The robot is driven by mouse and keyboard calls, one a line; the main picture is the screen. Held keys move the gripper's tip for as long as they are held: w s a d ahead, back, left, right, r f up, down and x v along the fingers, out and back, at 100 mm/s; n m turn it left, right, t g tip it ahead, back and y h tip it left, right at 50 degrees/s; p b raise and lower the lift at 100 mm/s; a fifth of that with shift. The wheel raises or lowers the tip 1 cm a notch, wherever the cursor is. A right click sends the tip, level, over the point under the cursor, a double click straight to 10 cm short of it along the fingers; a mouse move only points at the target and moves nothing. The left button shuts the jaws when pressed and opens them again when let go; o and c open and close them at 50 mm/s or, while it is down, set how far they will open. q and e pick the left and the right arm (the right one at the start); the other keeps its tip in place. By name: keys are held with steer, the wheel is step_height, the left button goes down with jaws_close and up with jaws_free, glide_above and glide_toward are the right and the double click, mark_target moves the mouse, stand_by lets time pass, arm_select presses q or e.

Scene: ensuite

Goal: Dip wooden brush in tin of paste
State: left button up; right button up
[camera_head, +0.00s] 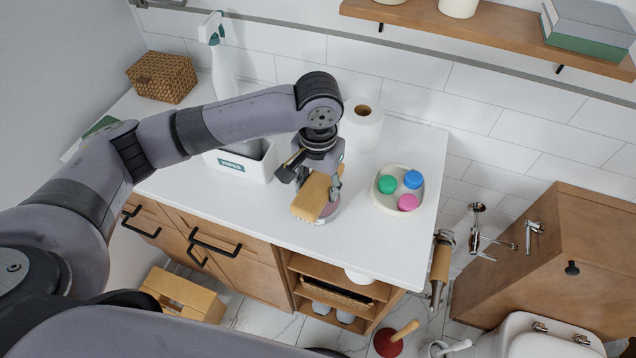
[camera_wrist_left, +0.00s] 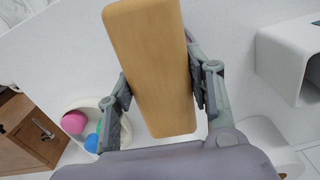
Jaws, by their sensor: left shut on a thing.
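My left gripper (camera_head: 318,177) is shut on the wooden brush (camera_head: 312,197), a light wooden block, and holds it tilted over the white counter. In the left wrist view the brush (camera_wrist_left: 150,60) sits between the two fingers; its bristles do not show. A low round tin (camera_head: 330,212) with a pinkish inside is right under the brush's lower end and partly hidden by it. I cannot tell whether the brush touches the paste. My right gripper is not in view.
A tray (camera_head: 376,204) with green, blue and pink round pieces stands to the right. A paper roll (camera_head: 362,125) is behind my gripper. A white box (camera_head: 243,163), spray bottle (camera_head: 222,70) and wicker basket (camera_head: 162,78) are to the left. The counter's front middle is clear.

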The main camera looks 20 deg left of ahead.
mark_target(318, 184)
arm_select(q)
steer(key=shift+f, duration=0.5)
stand_by(0.6)
steer(key=shift+s+f+p, duration=0.2)
steer(key=shift+f+p, duration=0.05)
steer(key=shift+p, duration=0.35)
stand_by(2.2)
step_height(318, 184, up, 2)
steer(key=shift+w+p, duration=0.1)
steer(key=shift+p, duration=1.1)
step_height(318, 184, up, 6)
steer(key=p, duration=0.7)
steer(key=shift+f, duration=0.25)
steer(key=shift+w, duration=0.1)
